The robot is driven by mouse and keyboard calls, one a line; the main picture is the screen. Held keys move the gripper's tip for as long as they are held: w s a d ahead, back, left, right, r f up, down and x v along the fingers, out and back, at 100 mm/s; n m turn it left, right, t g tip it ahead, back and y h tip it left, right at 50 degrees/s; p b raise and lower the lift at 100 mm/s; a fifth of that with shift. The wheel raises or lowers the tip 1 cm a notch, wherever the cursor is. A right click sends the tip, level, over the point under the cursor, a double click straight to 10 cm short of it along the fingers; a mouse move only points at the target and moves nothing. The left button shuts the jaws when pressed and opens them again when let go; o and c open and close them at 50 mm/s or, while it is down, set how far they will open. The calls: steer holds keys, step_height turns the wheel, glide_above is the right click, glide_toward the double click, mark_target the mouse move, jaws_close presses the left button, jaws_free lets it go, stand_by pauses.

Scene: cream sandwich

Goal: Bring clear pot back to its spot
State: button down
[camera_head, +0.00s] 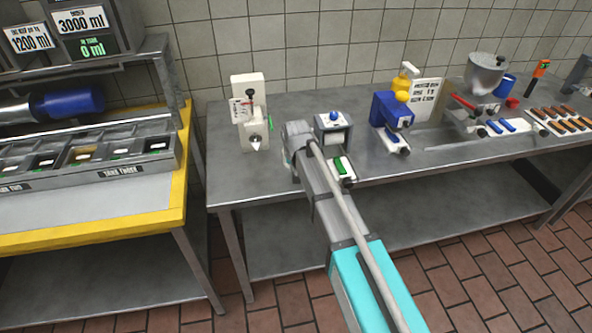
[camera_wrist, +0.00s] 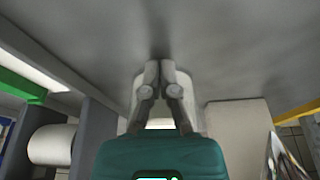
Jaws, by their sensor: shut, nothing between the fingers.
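I cannot make out a clear pot for certain in either view. My gripper shows in the wrist view (camera_wrist: 161,68), its two grey fingertips together with nothing between them, close to a grey surface. A pale rounded shape (camera_wrist: 194,100) shows behind the fingers; I cannot tell what it is. In the head view my arm reaches over the grey metal table (camera_head: 290,103), and its end is beside a small grey device with a blue knob (camera_head: 333,122). The arm hides the fingers there.
A white dispenser (camera_head: 250,88) stands left of my arm. A green-handled item (camera_head: 343,167) lies close on its right. A yellow-edged counter (camera_head: 100,230) stands left.

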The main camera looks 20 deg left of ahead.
steer(key=shift+w+a, duration=0.25)
steer(key=shift+w, duration=0.25)
steer(key=shift+w+a, duration=0.2)
steer(key=shift+w, duration=0.25)
steer(key=shift+s, duration=0.1)
steer(key=shift+s+d, duration=0.45)
steer(key=shift+s, duration=0.15)
steer(key=shift+s+d, duration=0.25)
steer(key=shift+s, duration=0.25)
steer(key=shift+s+d, duration=0.25)
steer(key=shift+s, duration=0.25)
steer(key=shift+p+v, duration=0.8)
steer(key=shift+v, duration=0.1)
steer(key=a+p+v, duration=0.1)
steer(key=p+v, duration=0.7)
steer(key=shift+s+d, duration=0.2)
steer(key=shift+d, duration=0.25)
steer(key=shift+r, duration=0.1)
